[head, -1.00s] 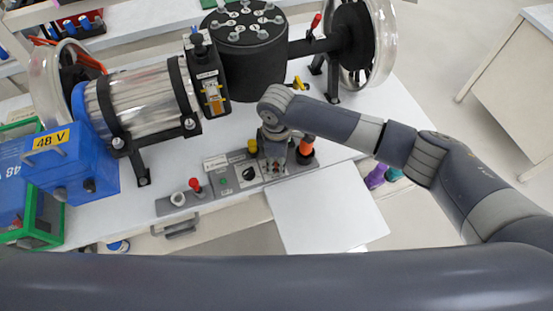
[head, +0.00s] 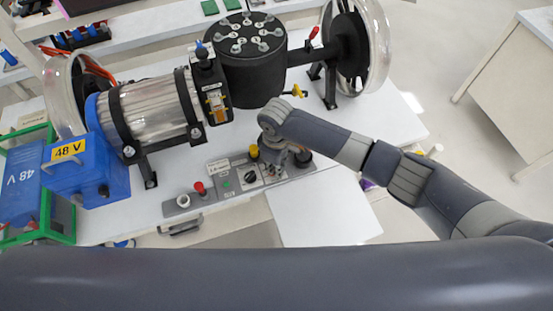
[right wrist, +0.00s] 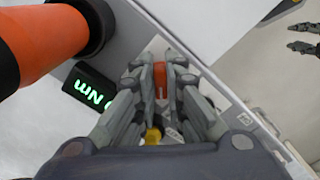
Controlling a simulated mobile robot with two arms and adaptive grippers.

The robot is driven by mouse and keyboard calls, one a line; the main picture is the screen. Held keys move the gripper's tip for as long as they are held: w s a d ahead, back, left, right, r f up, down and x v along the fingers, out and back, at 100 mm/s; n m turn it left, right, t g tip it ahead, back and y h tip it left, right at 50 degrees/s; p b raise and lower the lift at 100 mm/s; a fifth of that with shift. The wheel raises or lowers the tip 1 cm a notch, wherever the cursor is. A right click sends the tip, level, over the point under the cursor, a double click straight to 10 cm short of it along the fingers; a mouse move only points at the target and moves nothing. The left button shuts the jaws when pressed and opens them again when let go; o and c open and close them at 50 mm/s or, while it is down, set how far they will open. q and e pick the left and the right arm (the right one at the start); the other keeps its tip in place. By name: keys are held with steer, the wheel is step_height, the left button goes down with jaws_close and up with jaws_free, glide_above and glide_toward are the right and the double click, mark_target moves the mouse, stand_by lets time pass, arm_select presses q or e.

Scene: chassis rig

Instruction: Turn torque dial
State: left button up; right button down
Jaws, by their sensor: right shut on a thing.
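My right gripper (head: 273,172) is low over the right part of a grey control panel (head: 215,190). In the right wrist view, its fingers (right wrist: 160,75) are shut on a small orange-red dial (right wrist: 160,88), which they partly hide. A black display (right wrist: 90,92) with green "Nm" lettering sits beside it. A black knob (head: 250,177) stands on the panel left of the gripper. Two dark fingers of what looks like my left gripper (right wrist: 302,37) show apart at the right wrist view's edge. The head view does not show that gripper.
A large orange-and-black handle (right wrist: 45,40) stands close beside the right gripper. A yellow knob (head: 253,152) and a red knob (head: 199,188) rise from the panel. A black drum (head: 250,70) and a silver motor (head: 150,112) stand behind. White surface right of the panel is clear.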

steer(key=m+p, duration=0.2)
steer(key=m, duration=0.1)
steer(key=shift+s+a+r, duration=0.1)
steer(key=shift+r, duration=0.1)
steer(key=shift+f+m+p, duration=0.1)
steer(key=shift+m+p, duration=0.6)
steer(key=shift+p, duration=0.05)
steer(key=c, duration=1.7)
jaws_free()
steer(key=shift+o, duration=0.2)
step_height(320, 180, up, 12)
steer(key=shift+f, duration=0.1)
